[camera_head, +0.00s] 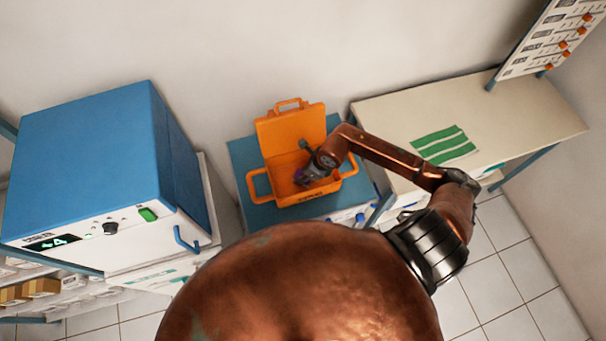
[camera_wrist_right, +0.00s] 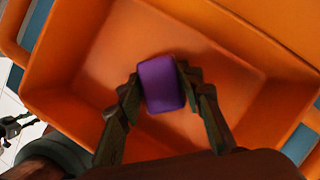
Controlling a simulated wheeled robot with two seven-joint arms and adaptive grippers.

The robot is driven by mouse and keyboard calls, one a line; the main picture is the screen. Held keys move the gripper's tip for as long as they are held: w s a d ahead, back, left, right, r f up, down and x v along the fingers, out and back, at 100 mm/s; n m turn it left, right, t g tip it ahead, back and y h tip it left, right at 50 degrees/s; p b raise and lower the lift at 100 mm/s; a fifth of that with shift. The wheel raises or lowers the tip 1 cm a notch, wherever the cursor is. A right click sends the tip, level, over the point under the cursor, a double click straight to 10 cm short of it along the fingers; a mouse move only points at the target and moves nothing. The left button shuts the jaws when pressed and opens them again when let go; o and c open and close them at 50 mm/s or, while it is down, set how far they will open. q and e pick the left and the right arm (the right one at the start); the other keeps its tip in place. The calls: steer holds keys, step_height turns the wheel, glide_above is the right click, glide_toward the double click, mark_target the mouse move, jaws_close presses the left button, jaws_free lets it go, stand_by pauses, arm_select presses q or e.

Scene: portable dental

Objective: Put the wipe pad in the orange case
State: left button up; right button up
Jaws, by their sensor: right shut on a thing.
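The orange case (camera_head: 268,190) stands open on a blue-topped stand, its lid raised at the back. In the right wrist view the case's floor and walls (camera_wrist_right: 100,50) fill most of the picture. The wipe pad is a small purple block (camera_wrist_right: 160,84); a bit of purple also shows in the head view (camera_head: 299,176). My right gripper (camera_wrist_right: 158,88) is shut on the pad, with one finger on each side of it. It holds the pad over the inside of the case. The gap between pad and case floor cannot be judged.
A blue-topped stand (camera_head: 243,155) bears the case. A large blue cabinet (camera_head: 90,160) with a display is at left. A cream table (camera_head: 400,110) with a green-striped sheet (camera_head: 442,146) is at right. The case interior around the pad looks empty.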

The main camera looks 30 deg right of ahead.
steer(key=shift+f, duration=0.1)
steer(key=o, duration=1)
steer(key=v, duration=1.2)
